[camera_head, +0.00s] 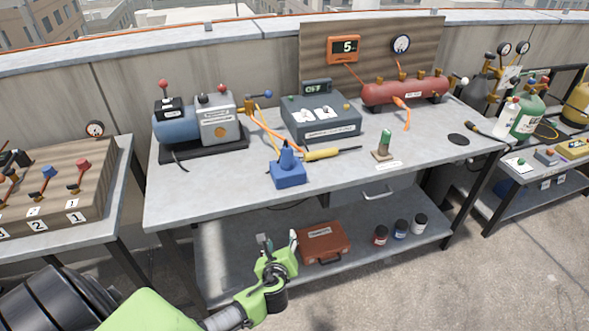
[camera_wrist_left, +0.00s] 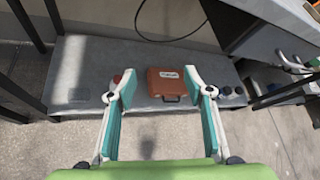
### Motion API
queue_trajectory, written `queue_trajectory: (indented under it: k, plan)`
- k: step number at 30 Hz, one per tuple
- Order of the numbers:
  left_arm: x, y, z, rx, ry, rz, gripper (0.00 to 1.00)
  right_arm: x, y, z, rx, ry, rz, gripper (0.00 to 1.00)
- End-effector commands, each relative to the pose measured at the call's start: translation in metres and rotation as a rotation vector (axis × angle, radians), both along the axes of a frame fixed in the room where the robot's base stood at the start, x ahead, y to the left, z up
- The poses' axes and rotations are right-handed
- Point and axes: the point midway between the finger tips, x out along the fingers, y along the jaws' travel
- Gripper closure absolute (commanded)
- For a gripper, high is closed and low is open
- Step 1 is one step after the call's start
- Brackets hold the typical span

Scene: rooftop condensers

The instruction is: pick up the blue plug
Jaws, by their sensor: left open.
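A blue cone-shaped piece (camera_head: 287,157), which looks like the blue plug, stands upright on a blue block (camera_head: 289,176) near the front edge of the grey workbench (camera_head: 220,187). I cannot tell whether the cone and block are separate pieces. My left gripper (camera_head: 278,240) is open and empty, in front of the bench and lower than the blue piece in the picture. In the left wrist view its two teal fingers (camera_wrist_left: 160,85) are spread wide, and the blue piece is not visible there. My right gripper is not in view.
A yellow-handled tool (camera_head: 322,154) lies right of the blue block. A green-topped piece (camera_head: 384,145) stands farther right. Behind are a grey control box (camera_head: 320,120) and a compressor (camera_head: 197,125). A brown case (camera_head: 323,243) and several jars sit on the lower shelf (camera_head: 240,255).

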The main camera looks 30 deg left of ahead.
Motion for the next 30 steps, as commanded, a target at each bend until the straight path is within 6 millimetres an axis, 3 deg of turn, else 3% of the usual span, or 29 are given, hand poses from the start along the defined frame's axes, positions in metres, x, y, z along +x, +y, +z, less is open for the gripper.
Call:
queue_trajectory:
  k: [1,3,6,9,12,21,30]
  plan:
    - [0.02,0.001,0.041,0.147,-0.051,-0.049,0.53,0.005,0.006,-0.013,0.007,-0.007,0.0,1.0]
    - [0.035,0.002,0.096,0.327,-0.098,-0.082,0.53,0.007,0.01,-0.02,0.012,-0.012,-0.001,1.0]
    - [0.041,0.001,0.154,0.508,-0.143,-0.094,0.53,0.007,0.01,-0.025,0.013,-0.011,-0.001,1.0]
    - [0.043,0.001,0.185,0.606,-0.165,-0.09,0.53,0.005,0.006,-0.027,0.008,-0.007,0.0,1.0]
    - [0.05,0.006,0.198,0.642,-0.172,-0.085,0.53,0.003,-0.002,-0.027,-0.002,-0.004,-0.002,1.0]
    - [0.099,0.036,0.198,0.641,-0.17,-0.084,0.53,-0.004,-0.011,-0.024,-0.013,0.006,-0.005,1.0]
    - [0.121,0.049,0.199,0.637,-0.17,-0.086,0.53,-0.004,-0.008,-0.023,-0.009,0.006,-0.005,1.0]
